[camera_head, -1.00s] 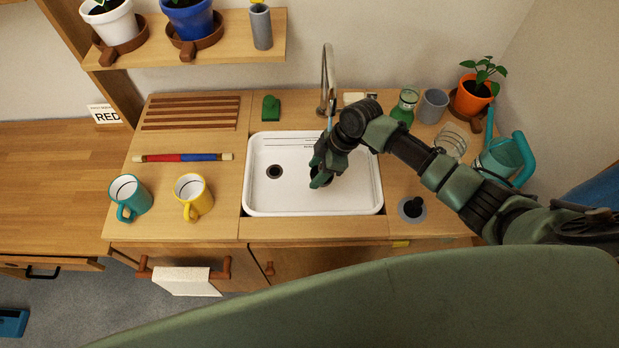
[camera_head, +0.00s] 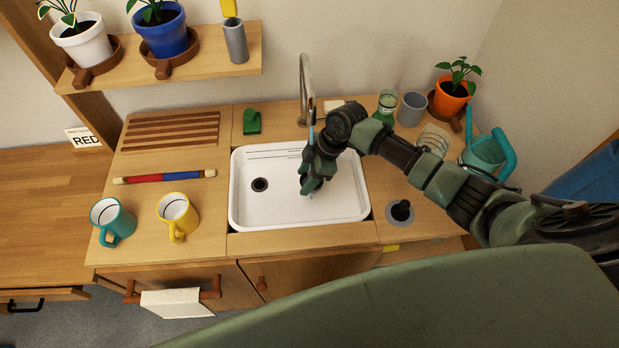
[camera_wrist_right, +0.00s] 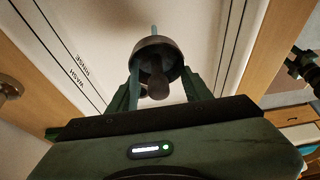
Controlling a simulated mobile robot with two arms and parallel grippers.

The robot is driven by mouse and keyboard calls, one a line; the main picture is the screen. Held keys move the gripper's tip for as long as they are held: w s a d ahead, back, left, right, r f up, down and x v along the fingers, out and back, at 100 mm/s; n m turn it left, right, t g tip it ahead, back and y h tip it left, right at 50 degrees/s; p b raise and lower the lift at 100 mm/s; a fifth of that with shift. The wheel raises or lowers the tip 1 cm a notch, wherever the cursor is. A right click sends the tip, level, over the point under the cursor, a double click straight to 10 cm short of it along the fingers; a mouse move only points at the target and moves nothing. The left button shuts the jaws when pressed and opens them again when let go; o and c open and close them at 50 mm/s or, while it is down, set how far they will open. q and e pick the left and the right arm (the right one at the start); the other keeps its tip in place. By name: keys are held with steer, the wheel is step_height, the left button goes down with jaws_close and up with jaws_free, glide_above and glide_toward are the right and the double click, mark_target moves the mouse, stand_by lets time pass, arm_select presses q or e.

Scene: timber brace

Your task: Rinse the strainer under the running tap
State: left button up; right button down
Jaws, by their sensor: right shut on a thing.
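My right gripper (camera_head: 311,186) is over the right half of the white sink (camera_head: 260,214), below the tap (camera_head: 306,88). In the right wrist view, its fingers (camera_wrist_right: 157,88) are shut on the strainer (camera_wrist_right: 152,46), a dark round cup with a brownish knob in its middle. The strainer is mostly hidden by the gripper in the head view. A thin bluish stream of water (camera_wrist_right: 154,30) shows at the strainer's far rim; I cannot tell whether it runs into the cup.
A yellow mug (camera_head: 178,215) and a teal mug (camera_head: 112,220) stand left of the sink. The sink's left half is clear.

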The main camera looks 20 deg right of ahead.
steer(key=shift+s+d+p, duration=0.25)
steer(key=shift+s+p, duration=0.1)
steer(key=shift+s, duration=0.1)
steer(key=shift+w+a, duration=0.1)
steer(key=shift+w, duration=0.1)
steer(key=shift+w+a, duration=0.2)
steer(key=shift+w, duration=0.15)
steer(key=shift+a, duration=0.1)
steer(key=s+a+p, duration=0.3)
steer(key=s+a, duration=0.1)
steer(key=a, duration=0.2)
steer(key=shift+s+a+p, duration=0.15)
steer(key=shift+a+p, duration=0.15)
steer(key=shift+p, duration=0.05)
stand_by(0.4)
stand_by(1.1)
